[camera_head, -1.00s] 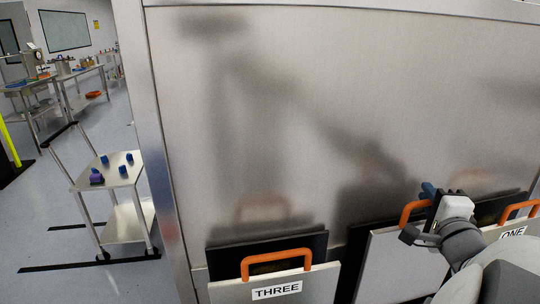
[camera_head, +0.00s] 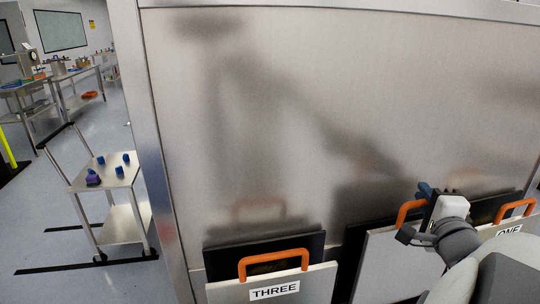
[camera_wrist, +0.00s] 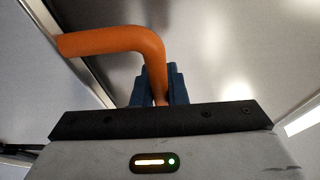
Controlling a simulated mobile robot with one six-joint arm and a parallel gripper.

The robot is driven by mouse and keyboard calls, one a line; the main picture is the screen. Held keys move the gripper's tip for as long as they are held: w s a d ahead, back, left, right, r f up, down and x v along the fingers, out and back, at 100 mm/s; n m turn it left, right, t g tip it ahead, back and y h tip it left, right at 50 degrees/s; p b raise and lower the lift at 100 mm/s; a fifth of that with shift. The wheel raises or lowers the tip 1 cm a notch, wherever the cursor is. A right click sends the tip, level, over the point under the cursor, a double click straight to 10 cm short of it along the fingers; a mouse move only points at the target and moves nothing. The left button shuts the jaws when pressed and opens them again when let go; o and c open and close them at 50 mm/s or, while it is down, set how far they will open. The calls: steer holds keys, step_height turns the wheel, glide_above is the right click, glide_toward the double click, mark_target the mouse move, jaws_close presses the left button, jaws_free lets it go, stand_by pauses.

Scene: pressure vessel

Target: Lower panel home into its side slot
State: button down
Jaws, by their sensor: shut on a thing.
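The panel in hand (camera_head: 378,262) is a light grey plate with an orange handle (camera_head: 405,211) on its top edge. It stands between the panels marked THREE and ONE, in front of a dark slot. My gripper (camera_head: 428,192) is shut on the right part of that handle. In the wrist view the blue fingers (camera_wrist: 158,86) close on one leg of the orange handle (camera_wrist: 115,40). The panel's lower edge is out of the head view, so its depth in the slot cannot be told.
Panel THREE (camera_head: 275,288) with its orange handle stands at left, and panel ONE (camera_head: 508,232) at right. A brushed steel wall (camera_head: 270,110) rises behind. A steel cart (camera_head: 105,178) with small blue objects stands at far left.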

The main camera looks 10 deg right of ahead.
mark_target(417, 222)
steer(key=shift+f+b, duration=3.2)
steer(key=shift+b, duration=0.1)
steer(key=c, duration=1.4)
jaws_free()
steer(key=shift+o, duration=0.2)
steer(key=shift+f, duration=0.1)
steer(key=shift+s, duration=0.1)
